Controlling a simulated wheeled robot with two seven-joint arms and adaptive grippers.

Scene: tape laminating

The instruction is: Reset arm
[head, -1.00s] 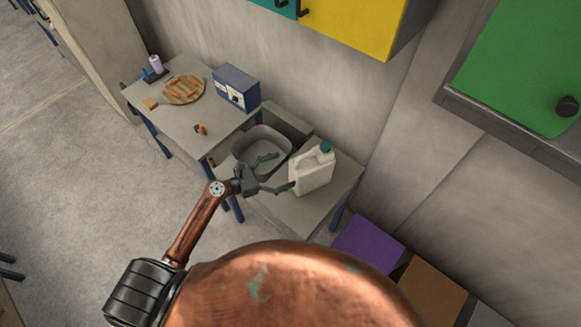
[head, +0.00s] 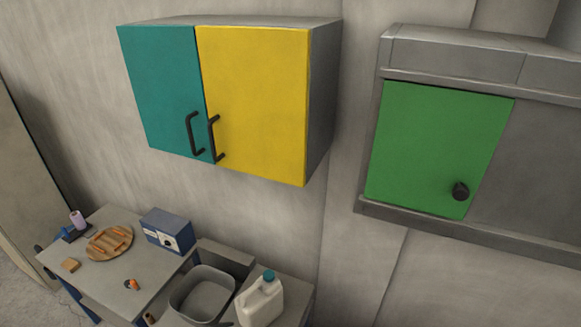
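The task names only an arm, and neither of my grippers can be made out in the head view. A small brown piece (head: 150,319) shows at the bottom edge, too little of it to tell what it is. A white jug (head: 260,302) with a blue-green cap stands at the bottom, right of a grey basin (head: 203,291). The jug's base is near the bottom edge of the picture.
A table (head: 118,281) at the lower left bears a round wooden board (head: 109,243), a blue box-like device (head: 168,231) and small items. A teal and yellow wall cabinet (head: 252,105) and a green-doored cabinet (head: 436,150) hang above. The wall between them is bare.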

